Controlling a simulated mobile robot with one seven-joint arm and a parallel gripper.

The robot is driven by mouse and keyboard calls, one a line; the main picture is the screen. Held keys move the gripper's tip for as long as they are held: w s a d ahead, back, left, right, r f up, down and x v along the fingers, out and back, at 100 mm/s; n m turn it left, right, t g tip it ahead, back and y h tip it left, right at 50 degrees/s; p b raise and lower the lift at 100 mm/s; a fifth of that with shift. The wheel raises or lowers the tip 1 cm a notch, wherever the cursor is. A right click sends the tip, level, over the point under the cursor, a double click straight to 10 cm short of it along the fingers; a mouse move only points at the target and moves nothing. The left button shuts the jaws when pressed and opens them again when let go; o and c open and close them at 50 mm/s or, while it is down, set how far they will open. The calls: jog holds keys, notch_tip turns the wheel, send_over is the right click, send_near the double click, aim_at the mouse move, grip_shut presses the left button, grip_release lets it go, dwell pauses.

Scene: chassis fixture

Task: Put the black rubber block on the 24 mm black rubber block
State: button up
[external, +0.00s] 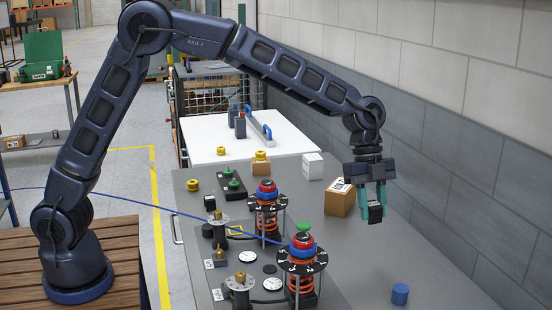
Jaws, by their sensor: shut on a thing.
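My gripper (373,206) has teal fingers pointing down and is shut on a small black block (376,214) with a white label. It holds the block above the right part of the grey table, in front of a cardboard box. A similar small black block (210,203) with a pale face sits at the left of the table, far to the left of my gripper. The size marks are too small to read, so I cannot tell for sure whether this is the 24 mm block.
The cardboard box (341,197) and a white box (313,166) stand behind. A blue cylinder (400,294) stands at the front right. A blue cable (150,205) crosses the left. The table's right side is mostly clear.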

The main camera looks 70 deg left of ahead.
jog(key=s+a+r, duration=0.2)
jog(key=s+a, duration=0.2)
jog(key=a, duration=1.4)
jog(key=s+a+r, duration=0.1)
jog(key=s+a, duration=0.2)
jog(key=a, duration=1.5)
jog(key=s+a+r, duration=0.1)
jog(key=s+a, duration=0.8)
jog(key=a, duration=0.3)
notch_tip(320, 180, down, 19)
jog(key=shift+f, duration=0.2)
jog(key=o, duration=0.5)
jog(key=shift+f, duration=0.15)
jog(key=o, duration=0.5)
jog(key=shift+c, duration=0.2)
